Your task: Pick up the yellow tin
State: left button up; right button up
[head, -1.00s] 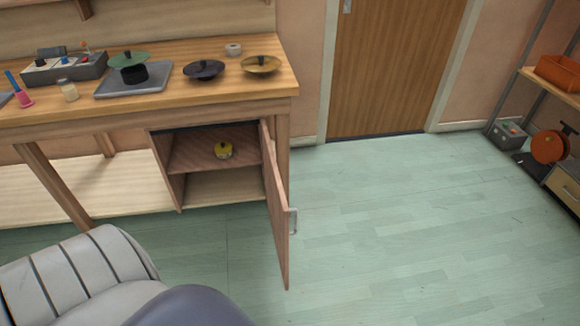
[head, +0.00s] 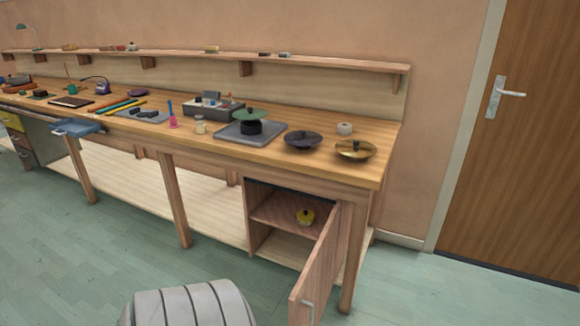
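The yellow tin (head: 306,217) is small and round with a dark top. It sits on the upper shelf (head: 275,209) inside the small cabinet under the right end of the workbench. The cabinet door (head: 318,262) stands open, swung out toward me, with a metal handle near its lower front. Neither of my grippers shows in the head view. Nothing covers the tin.
The long wooden workbench (head: 382,160) carries a green cymbal on a grey pad (head: 226,137), a dark cymbal (head: 303,140), a brass cymbal (head: 355,150) and several tools. A bench leg stands right of the cabinet. Green floor (head: 60,250) lies open at left; a closed room door (head: 530,150) is at right.

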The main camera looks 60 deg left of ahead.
aim_at(303, 224)
jog(key=u, duration=1.75)
jog(key=i+j+z, duration=0.4)
jog(key=j+z, duration=0.2)
jog(key=i+j+z, duration=0.15)
jog(key=j+z, duration=0.15)
jog(key=i+j, duration=0.15)
jog(key=j, duration=0.25)
jog(key=i+j+z, duration=0.1)
jog(key=j, duration=0.3)
jog(key=i+j, duration=0.15)
jog(key=j, duration=0.3)
jog(key=i+j, duration=0.15)
jog(key=j, duration=0.25)
jog(key=i+j+z, duration=0.1)
jog(key=j, duration=0.35)
jog(key=i+j, duration=0.15)
jog(key=j, duration=0.25)
jog(key=i+j, duration=0.1)
jog(key=j, duration=0.35)
jog(key=z, duration=0.05)
